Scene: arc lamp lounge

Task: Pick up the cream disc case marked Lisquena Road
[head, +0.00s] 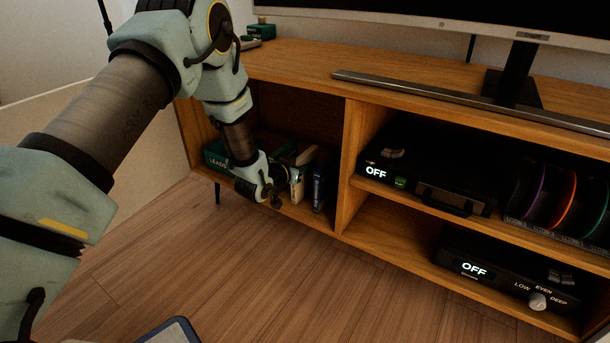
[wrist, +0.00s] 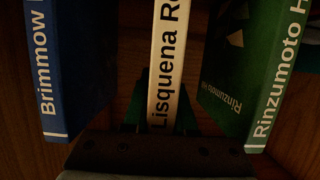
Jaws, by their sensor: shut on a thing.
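The cream disc case (wrist: 167,60) marked "Lisquena Ro…" stands upright in the middle of the wrist view, the rest of its title cut off. My gripper (wrist: 160,112) is shut on it, with a dark finger on each side of the lower spine. In the head view my gripper (head: 284,180) reaches into the left compartment of the wooden cabinet, where the cream case (head: 299,187) shows partly behind it.
A blue case (wrist: 55,70) marked "Brimmow" stands close on the left, and a green case (wrist: 272,75) marked "Rinzumoto H…" on the right. A green "LEADS" box (head: 215,156) is further left. A cabinet divider (head: 352,165) stands to the right.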

